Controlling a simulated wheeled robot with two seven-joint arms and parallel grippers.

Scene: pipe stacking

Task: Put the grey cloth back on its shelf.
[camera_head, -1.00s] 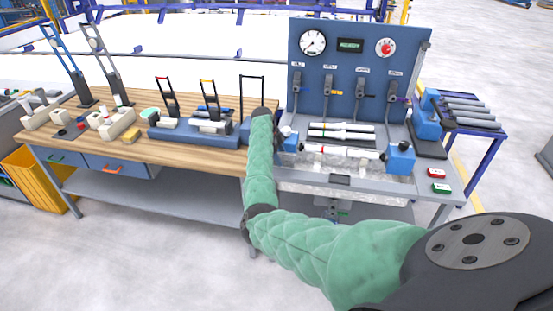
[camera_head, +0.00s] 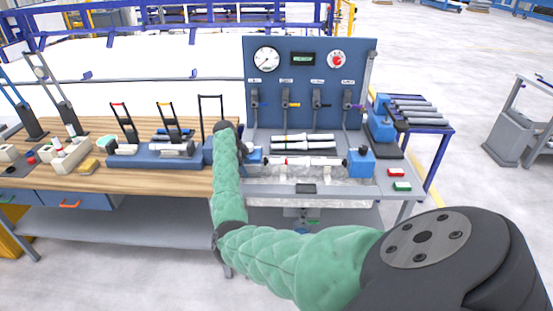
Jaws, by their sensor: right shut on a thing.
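My right arm comes in from the lower right in a green sleeve, and its wrist is at the left end of the test bench. My right gripper (camera_head: 243,153) is mostly hidden behind the wrist. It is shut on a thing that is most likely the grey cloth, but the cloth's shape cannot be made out. A grey lower shelf (camera_head: 120,229) runs under the wooden workbench and its visible part looks bare. Another shelf lies under the test bench, partly hidden by my arm. Which one is the cloth's shelf cannot be told. My left gripper is not in view.
The test bench has a blue gauge panel (camera_head: 290,65), a white pipe assembly (camera_head: 308,161) between blue clamps, and red (camera_head: 396,173) and green (camera_head: 402,187) buttons. The wooden workbench (camera_head: 150,181) holds a blue tool rack (camera_head: 150,160) and bins. A pipe rack (camera_head: 425,122) stands right.

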